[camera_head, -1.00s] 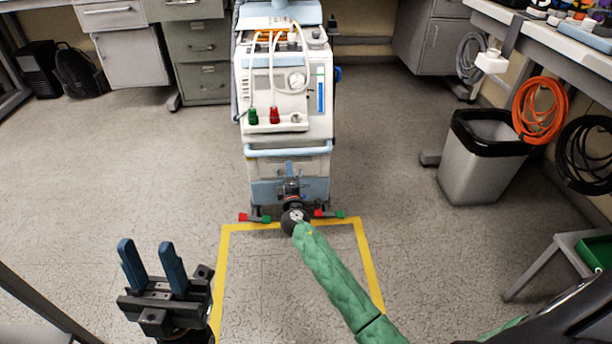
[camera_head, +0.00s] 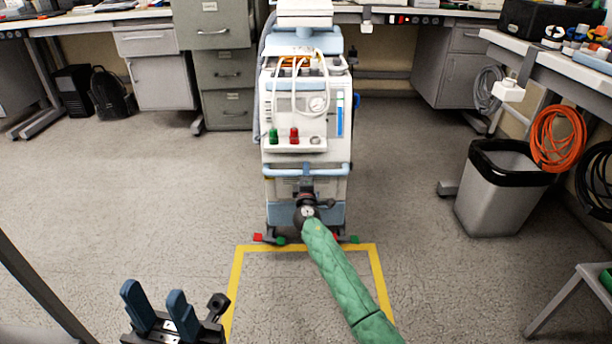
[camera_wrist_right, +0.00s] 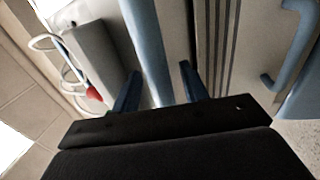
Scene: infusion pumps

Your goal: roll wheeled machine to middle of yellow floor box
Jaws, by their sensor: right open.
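The wheeled machine (camera_head: 307,110), white and light blue with hoses and red and green fittings, stands upright at the far edge of the yellow floor box (camera_head: 236,285). Its light-blue front handle bar (camera_head: 340,170) runs across below the panel. My right gripper (camera_head: 306,182) is at the handle, at the end of my green-sleeved arm. In the right wrist view its two blue fingers (camera_wrist_right: 158,88) are apart, with the light-blue bar (camera_wrist_right: 148,50) running between them; contact is unclear. My left gripper (camera_head: 160,310) is open and empty, low at the left.
The floor inside the yellow box is clear apart from my arm above it. A grey bin (camera_head: 500,190) stands at the right by the bench. Cabinets (camera_head: 222,65) and a black backpack (camera_head: 108,92) are behind at the left. Open floor (camera_head: 150,190) lies left of the machine.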

